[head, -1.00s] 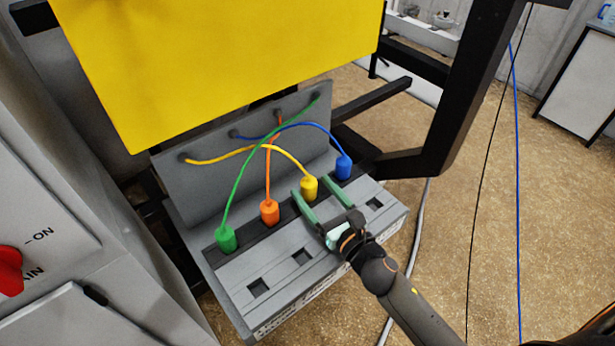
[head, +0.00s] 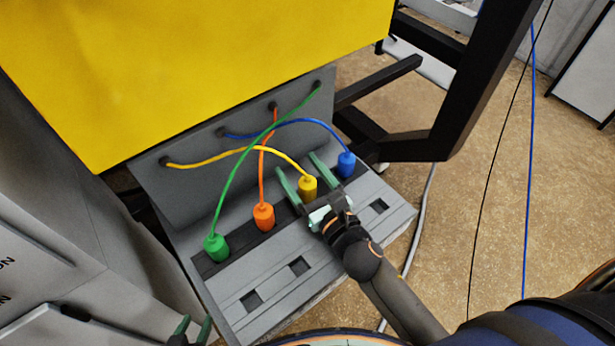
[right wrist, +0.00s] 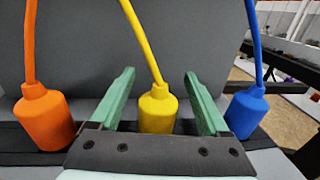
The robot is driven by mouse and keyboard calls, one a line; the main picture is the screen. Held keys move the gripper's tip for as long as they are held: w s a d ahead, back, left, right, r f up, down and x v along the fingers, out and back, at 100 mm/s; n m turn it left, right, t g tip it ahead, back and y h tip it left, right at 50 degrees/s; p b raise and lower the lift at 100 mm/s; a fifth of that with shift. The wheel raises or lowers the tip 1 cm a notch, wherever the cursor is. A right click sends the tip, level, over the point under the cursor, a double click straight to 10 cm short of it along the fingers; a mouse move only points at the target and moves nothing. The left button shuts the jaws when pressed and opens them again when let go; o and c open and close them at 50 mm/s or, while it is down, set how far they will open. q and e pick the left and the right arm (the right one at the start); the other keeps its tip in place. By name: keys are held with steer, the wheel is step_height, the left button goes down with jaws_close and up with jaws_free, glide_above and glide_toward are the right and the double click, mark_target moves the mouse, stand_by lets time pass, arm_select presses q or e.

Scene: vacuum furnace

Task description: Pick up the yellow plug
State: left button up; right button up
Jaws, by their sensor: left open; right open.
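The yellow plug (head: 307,188) stands upright in the dark strip of the grey connector panel, between the orange and blue plugs, with a yellow cable from its top. My right gripper (head: 297,163) is open around it, one green finger on each side, the tips reaching past the plug. In the right wrist view the yellow plug (right wrist: 157,108) sits between the open fingers (right wrist: 159,73), with visible gaps at both sides; its base is hidden by the gripper body. My left gripper (head: 196,320) shows only its green fingertips at the lower left edge, apart and empty.
The orange plug (head: 264,217) and green plug (head: 217,247) stand to the left, the blue plug (head: 346,164) to the right, close to the fingers. Cables cross above. A yellow panel (head: 200,70) overhangs behind. Square sockets (head: 298,266) in the front ledge are empty.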

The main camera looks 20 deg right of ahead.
steer(key=shift+c, duration=0.3)
jaws_close()
stand_by(0.5)
